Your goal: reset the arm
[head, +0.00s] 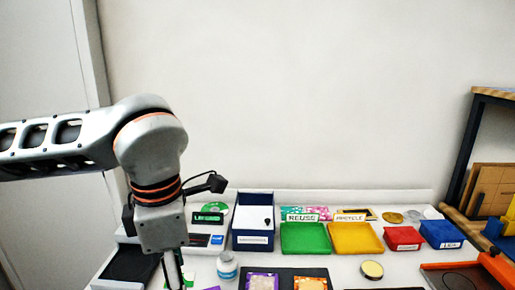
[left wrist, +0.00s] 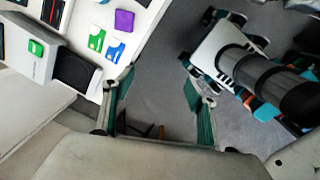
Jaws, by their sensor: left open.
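My left arm comes in from the left in the head view and bends down at the elbow. My left gripper (head: 174,272) hangs at the left front part of the white table (head: 212,262), partly cut off by the bottom edge. In the left wrist view the left gripper (left wrist: 160,95) is open, with its two green-padded fingers wide apart. Nothing is between the fingers but the grey floor (left wrist: 150,75) below. My right gripper is in neither view.
A green tray (head: 305,239), a yellow tray (head: 356,238), a red bin (head: 403,238) and a blue bin (head: 442,234) line the table's back. A shelf (head: 484,120) stands at right. Space above the table is clear.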

